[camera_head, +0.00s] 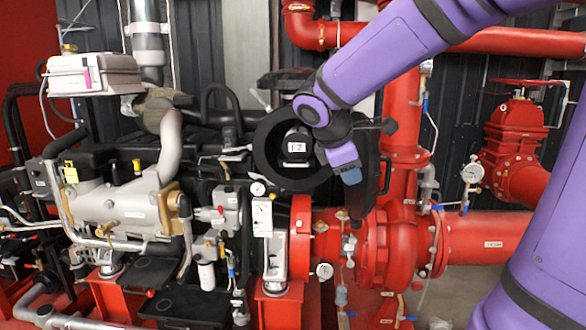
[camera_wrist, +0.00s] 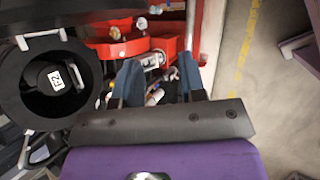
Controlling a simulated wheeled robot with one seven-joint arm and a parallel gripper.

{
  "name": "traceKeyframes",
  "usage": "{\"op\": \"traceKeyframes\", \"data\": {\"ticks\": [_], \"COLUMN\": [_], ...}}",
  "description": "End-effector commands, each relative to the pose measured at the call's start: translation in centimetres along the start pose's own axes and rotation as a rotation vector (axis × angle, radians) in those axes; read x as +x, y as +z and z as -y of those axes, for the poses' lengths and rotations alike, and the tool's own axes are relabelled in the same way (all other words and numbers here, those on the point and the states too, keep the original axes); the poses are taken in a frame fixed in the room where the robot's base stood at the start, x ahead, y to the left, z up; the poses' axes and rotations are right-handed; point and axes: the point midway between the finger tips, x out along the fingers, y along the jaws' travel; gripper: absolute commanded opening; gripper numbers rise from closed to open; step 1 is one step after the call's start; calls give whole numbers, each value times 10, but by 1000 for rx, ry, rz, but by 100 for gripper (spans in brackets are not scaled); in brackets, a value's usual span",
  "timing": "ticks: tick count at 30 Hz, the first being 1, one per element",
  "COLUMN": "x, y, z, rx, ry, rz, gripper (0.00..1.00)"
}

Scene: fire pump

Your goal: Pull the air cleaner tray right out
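A round black housing (camera_head: 262,155) with an open face sits at the top of the engine. Inside it is a dark round part with a white numbered label (camera_head: 297,147). The housing also shows at the left of the wrist view (camera_wrist: 15,85), with pale clip-like bars at its rim. I take this to be the air cleaner, but cannot tell for sure which part is its tray. My gripper (camera_head: 350,175) is in front of the housing's right side in the head view. In the wrist view my gripper (camera_wrist: 160,88) has its fingers apart with nothing held, to the right of the housing.
The red pump casing (camera_head: 385,245) and red pipes lie below and right of my gripper. A silver manifold (camera_head: 125,205) and hoses fill the left. A red valve (camera_head: 515,130) stands at the right. Clear floor (camera_wrist: 235,70) shows at the right of the wrist view.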

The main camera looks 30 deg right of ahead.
Motion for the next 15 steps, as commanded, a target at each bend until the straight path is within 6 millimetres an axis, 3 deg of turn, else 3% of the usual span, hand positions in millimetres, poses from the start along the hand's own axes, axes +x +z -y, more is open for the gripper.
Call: {"op": "traceKeyframes", "data": {"ticks": [8,15], "x": [47,88], "y": [-30,-72], "z": [-84,-151], "rx": [-560,-1044], "ry": [56,59], "rz": [307,598], "gripper": [38,38]}}
